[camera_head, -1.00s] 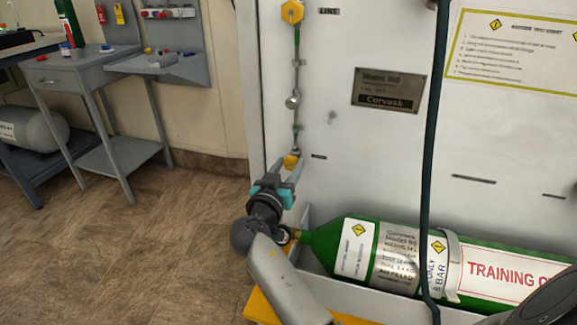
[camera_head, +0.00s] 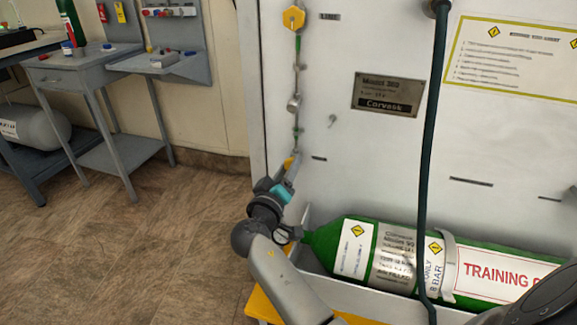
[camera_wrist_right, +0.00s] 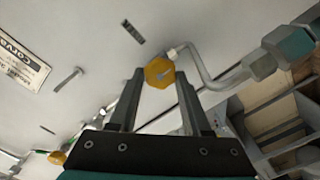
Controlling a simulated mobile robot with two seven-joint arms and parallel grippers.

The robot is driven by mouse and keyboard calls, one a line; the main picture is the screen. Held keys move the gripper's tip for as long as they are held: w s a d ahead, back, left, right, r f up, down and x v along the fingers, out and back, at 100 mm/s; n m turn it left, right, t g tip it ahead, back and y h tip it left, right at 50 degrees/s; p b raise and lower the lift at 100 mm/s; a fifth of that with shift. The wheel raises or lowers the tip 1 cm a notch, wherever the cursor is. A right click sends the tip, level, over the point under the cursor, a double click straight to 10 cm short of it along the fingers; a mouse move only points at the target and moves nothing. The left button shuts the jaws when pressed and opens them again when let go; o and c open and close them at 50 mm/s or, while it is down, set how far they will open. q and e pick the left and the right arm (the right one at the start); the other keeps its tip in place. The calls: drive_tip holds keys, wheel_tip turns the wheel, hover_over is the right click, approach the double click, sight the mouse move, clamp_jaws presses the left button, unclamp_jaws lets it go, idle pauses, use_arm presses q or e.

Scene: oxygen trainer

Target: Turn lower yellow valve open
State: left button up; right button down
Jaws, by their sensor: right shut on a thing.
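The lower yellow valve (camera_head: 291,161) is at the bottom end of the thin vertical pipe on the white panel, partly hidden by my fingers in the head view. In the right wrist view the yellow knob (camera_wrist_right: 159,72) sits between my fingertips. My right gripper (camera_head: 292,168) reaches up to it from below and is shut on it, its fingers seen nearly edge-on. My left gripper is not in view.
An upper yellow valve (camera_head: 293,18) is at the top of the pipe. A green cylinder (camera_head: 325,240) lies below the panel, to the right of my wrist. A dark hose (camera_head: 428,150) hangs before the panel. Open floor (camera_head: 130,250) is at left.

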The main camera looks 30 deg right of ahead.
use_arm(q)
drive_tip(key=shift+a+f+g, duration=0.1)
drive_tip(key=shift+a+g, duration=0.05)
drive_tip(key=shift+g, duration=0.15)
use_arm(e)
drive_tip(key=shift+r+n, duration=0.1)
drive_tip(key=shift+n, duration=0.2)
drive_tip(key=shift+c, duration=1.8)
unclamp_jaws()
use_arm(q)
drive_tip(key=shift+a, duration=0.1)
